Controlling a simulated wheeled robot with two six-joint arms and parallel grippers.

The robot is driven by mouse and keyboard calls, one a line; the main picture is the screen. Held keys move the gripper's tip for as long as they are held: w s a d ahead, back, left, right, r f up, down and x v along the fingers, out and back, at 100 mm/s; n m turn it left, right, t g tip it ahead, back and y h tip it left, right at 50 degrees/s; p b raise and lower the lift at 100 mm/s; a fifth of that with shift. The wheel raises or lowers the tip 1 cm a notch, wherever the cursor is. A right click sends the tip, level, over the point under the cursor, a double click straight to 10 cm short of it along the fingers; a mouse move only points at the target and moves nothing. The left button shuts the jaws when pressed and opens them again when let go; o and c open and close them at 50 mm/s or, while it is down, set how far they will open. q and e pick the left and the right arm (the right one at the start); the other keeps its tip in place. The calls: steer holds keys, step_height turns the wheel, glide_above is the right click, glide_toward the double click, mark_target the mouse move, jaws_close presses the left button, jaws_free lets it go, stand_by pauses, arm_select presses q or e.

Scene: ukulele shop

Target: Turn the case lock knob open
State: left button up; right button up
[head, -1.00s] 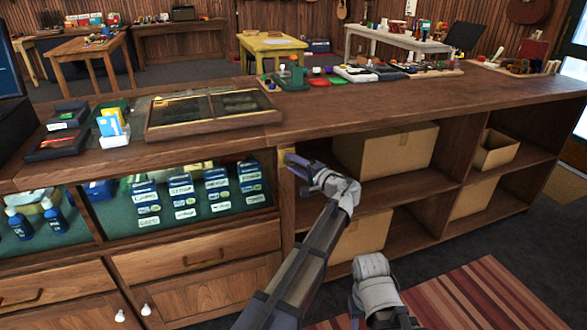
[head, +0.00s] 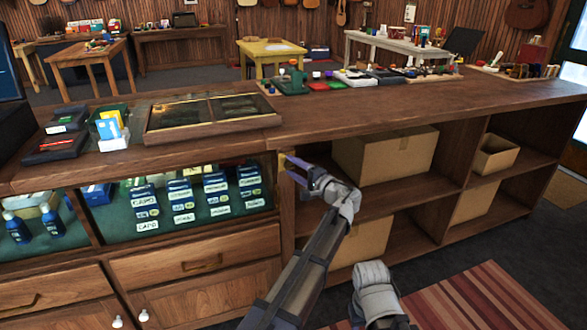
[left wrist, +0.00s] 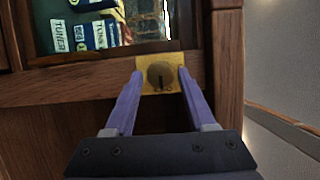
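The case lock knob (left wrist: 160,75) is a round, dull brass disc with a dark slot, set on a square brass plate (left wrist: 172,59) on the wooden rail of the display case. The slot looks roughly upright in the left wrist view. My left gripper (left wrist: 160,77) is open, with one purple finger on each side of the knob and a small gap visible on both sides. In the head view my left gripper (head: 289,166) is at the right end of the glass-fronted case (head: 180,244); the knob is too small to make out there. My right gripper is not in view.
Blue tuner and capo packs (head: 184,195) stand behind the case glass. The wooden counter (head: 330,122) above holds a framed display box (head: 214,132). Right of the case are open shelves with cardboard boxes (head: 372,158). A striped rug (head: 480,300) lies in front.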

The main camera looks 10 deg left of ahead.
arm_select(q)
steer(key=shift+o, duration=0.9)
steer(key=v, duration=0.7)
steer(key=shift+s+d, duration=0.25)
